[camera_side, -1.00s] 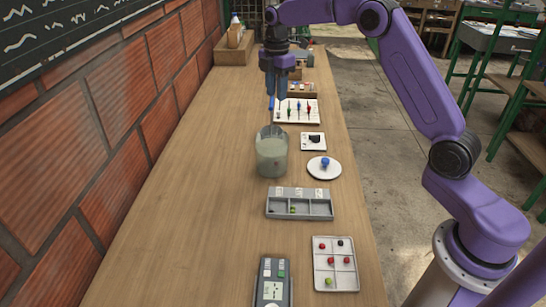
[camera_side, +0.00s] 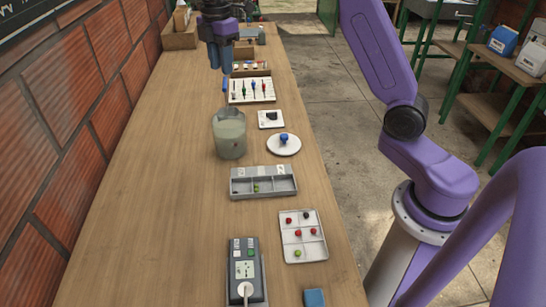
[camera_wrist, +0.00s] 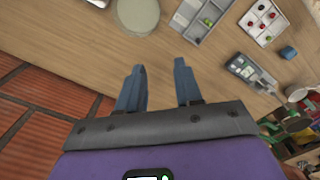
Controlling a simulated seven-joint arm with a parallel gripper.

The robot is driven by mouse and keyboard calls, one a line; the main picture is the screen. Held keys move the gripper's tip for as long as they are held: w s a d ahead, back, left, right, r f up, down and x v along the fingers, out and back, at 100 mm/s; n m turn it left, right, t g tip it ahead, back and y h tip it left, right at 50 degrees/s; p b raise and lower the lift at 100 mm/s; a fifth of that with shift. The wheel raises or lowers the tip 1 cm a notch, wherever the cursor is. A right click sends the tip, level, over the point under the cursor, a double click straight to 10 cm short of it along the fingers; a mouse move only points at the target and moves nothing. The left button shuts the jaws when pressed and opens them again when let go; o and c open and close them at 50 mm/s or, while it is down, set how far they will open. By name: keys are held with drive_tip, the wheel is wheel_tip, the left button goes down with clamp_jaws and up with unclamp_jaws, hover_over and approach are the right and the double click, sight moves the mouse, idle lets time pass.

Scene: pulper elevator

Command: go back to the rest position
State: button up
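My gripper (camera_side: 219,67) is raised over the far part of the wooden table (camera_side: 150,200), fingers pointing down. It appears above and a little left of the white rack with coloured pegs (camera_side: 252,91) in the side view. In the wrist view, the two blue-grey fingers (camera_wrist: 160,83) stand apart with nothing between them. My gripper is open and empty, and touches nothing that I can see.
A cloudy beaker (camera_side: 229,135), a white dish with a blue knob (camera_side: 284,144), a grey compartment tray (camera_side: 263,193), a white tray of small balls (camera_side: 302,256) and a grey device (camera_side: 245,267) stand on the table. A brick wall (camera_side: 60,160) borders its left. The table's left strip is clear.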

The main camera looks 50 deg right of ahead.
drive_tip(key=s+a+f+m, duration=0.1)
drive_tip(key=s+a, duration=0.3)
drive_tip(key=s, duration=0.6)
drive_tip(key=s+a+m, duration=0.1)
drive_tip(key=s+a, duration=0.3)
drive_tip(key=s, duration=0.5)
drive_tip(key=s+d+f+m, duration=0.1)
drive_tip(key=s+d+f, duration=0.2)
drive_tip(key=s, duration=0.7)
drive_tip(key=s+d+f+m, duration=0.1)
drive_tip(key=s+d+f, duration=0.2)
drive_tip(key=s, duration=0.7)
drive_tip(key=shift+s+m, duration=0.15)
drive_tip(key=shift+m, duration=0.25)
